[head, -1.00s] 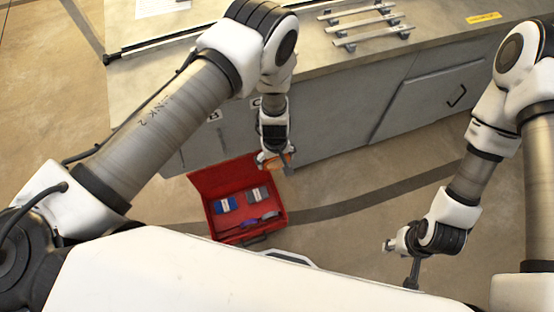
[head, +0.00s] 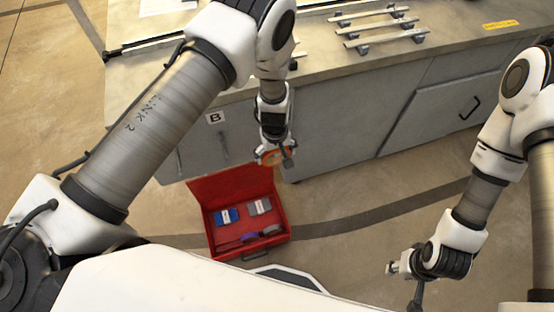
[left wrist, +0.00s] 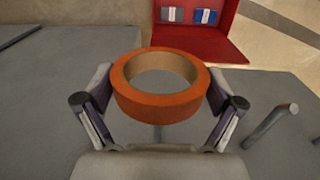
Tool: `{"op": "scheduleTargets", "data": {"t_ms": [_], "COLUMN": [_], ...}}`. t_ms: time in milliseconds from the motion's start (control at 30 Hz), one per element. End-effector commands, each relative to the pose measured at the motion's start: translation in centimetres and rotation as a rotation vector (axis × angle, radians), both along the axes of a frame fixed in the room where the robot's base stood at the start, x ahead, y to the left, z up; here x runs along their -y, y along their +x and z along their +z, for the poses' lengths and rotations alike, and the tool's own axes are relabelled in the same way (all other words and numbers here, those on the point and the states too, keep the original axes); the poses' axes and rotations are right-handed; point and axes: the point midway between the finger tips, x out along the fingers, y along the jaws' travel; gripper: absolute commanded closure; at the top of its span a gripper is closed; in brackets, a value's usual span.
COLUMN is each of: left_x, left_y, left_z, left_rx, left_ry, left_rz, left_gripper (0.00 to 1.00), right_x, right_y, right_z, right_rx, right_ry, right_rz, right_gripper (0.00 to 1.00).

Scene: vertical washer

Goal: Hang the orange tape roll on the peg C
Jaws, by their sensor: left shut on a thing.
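The orange tape roll (left wrist: 160,105) is held between the two fingers of my left gripper (left wrist: 158,110). Its open ring faces up toward the left wrist camera. In the head view, the left gripper (head: 274,155) and the roll (head: 276,157) are in front of the grey cabinet front, above the red box. A grey peg (left wrist: 272,122) stands to the right of the roll in the left wrist view, apart from it; its letter is not visible. Label C is not visible now, and I cannot pick out peg C. My right gripper (head: 402,270) hangs at the lower right, its jaws unclear.
The open red toolbox (head: 203,190) on the floor holds blue and grey items and other tools. Label B (head: 214,117) is on the grey cabinet (head: 340,135). Metal handles (head: 375,25) lie on the counter. The floor right of the toolbox is clear.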

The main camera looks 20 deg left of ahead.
Motion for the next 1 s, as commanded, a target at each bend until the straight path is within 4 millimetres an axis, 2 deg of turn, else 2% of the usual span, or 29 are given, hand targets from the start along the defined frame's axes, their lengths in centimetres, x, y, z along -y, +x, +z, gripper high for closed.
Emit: {"op": "scheduleTargets", "data": {"t_ms": [33, 700, 1000], "left_x": [-0.2, -2.3, -2.7], "left_y": [0.3, 3.3, 4.0], "left_z": [-0.4, -0.9, -1.2], "left_rx": [0.001, 0.000, 0.001], "left_ry": [0.000, 0.000, 0.001], "left_rz": [0.000, 0.000, 0.000], "left_gripper": [0.42, 0.42, 0.42], "right_x": [0.0, 0.0, 0.0], "right_y": [0.0, 0.0, 0.0], "right_z": [-0.8, -5.5, -6.4], "right_rx": [0.000, 0.000, 0.000], "right_ry": [0.000, 0.000, 0.000], "right_rz": [0.000, 0.000, 0.000], "right_gripper": [0.60, 0.60, 0.60]}}
